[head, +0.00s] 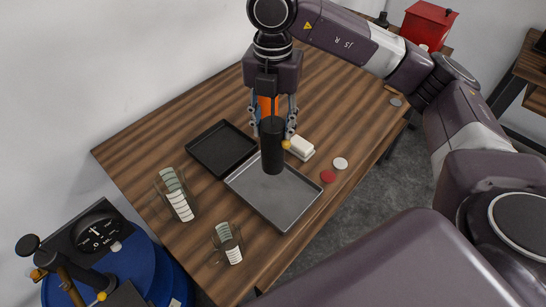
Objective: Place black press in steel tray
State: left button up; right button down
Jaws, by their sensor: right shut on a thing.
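The black press (272,150) is a dark upright cylinder in the head view. My right gripper (272,118) points down from above and is shut on its upper part. The press stands over the far part of the steel tray (278,205), a shallow grey tray on the wooden table. I cannot tell whether its bottom touches the tray or hangs just above it. An orange thing (265,104) shows between or behind the gripper's fingers. My left gripper is not in view.
A black tray (221,148) lies left of the steel tray. Two glass measuring jugs (175,194) (228,243) stand near the front. A white block (300,147), a red disc (328,176) and a white disc (340,163) lie at right. A blue drum (135,270) stands beside the table.

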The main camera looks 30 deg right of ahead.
aim_at(273, 159)
notch_tip(273, 159, down, 7)
jog(key=shift+r+p, duration=0.15)
jog(key=shift+p, duration=0.65)
notch_tip(273, 159, down, 4)
jog(key=shift+p, duration=0.6)
jog(key=shift+f, duration=0.2)
jog(key=shift+f, duration=0.15)
jog(key=c, duration=1.2)
grip_release()
